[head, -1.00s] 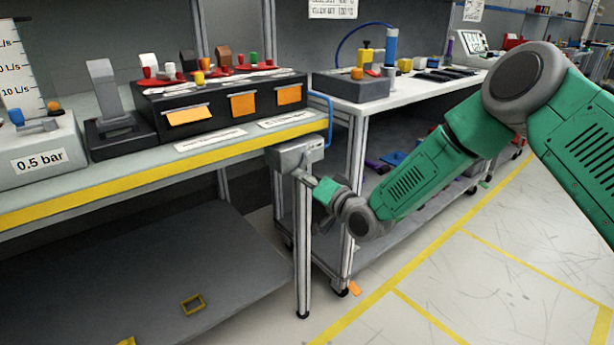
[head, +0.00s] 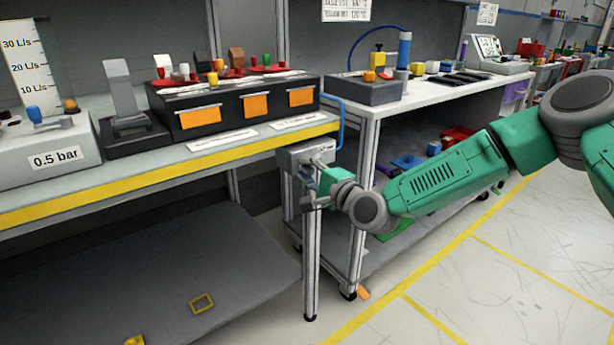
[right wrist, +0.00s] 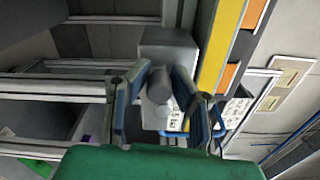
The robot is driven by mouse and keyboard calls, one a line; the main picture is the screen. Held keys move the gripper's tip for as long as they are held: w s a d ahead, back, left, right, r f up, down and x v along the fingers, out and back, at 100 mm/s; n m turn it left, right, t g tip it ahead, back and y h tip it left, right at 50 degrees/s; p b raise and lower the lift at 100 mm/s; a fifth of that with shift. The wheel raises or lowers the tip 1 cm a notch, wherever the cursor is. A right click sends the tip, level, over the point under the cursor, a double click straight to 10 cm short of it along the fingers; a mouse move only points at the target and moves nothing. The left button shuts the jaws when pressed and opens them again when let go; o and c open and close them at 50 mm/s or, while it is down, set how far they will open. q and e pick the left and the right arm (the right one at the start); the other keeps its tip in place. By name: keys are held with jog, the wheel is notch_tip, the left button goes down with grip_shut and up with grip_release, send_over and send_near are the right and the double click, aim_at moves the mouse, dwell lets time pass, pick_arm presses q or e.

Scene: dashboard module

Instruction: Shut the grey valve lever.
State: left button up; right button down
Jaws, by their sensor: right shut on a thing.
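The grey valve lever (right wrist: 160,88) shows in the right wrist view as a rounded grey bar between my fingers. It belongs to the grey valve box (head: 303,160) at the right end of the near bench. In the right wrist view the box (right wrist: 165,50) lies just beyond the fingertips. My right gripper (right wrist: 163,80) has one finger on each side of the lever and is shut on it. In the head view the right gripper (head: 318,185) is at the front of the box, and the lever is mostly hidden there. My left gripper is not in view.
The near bench's yellow edge (head: 120,178) runs up to the valve box. A blue hose (head: 340,125) hangs behind the box. An aluminium leg (head: 310,260) stands below it. A white-topped cart (head: 440,92) stands to the right. The floor at the lower right is clear.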

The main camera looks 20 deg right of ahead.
jog(key=shift+d+r+m, duration=0.1)
jog(key=shift+d+m, duration=0.05)
jog(key=shift+m, duration=0.75)
jog(key=c, duration=1.4)
grip_release()
jog(key=shift+d, duration=0.1)
jog(key=shift+r, duration=0.1)
jog(key=v, duration=1.2)
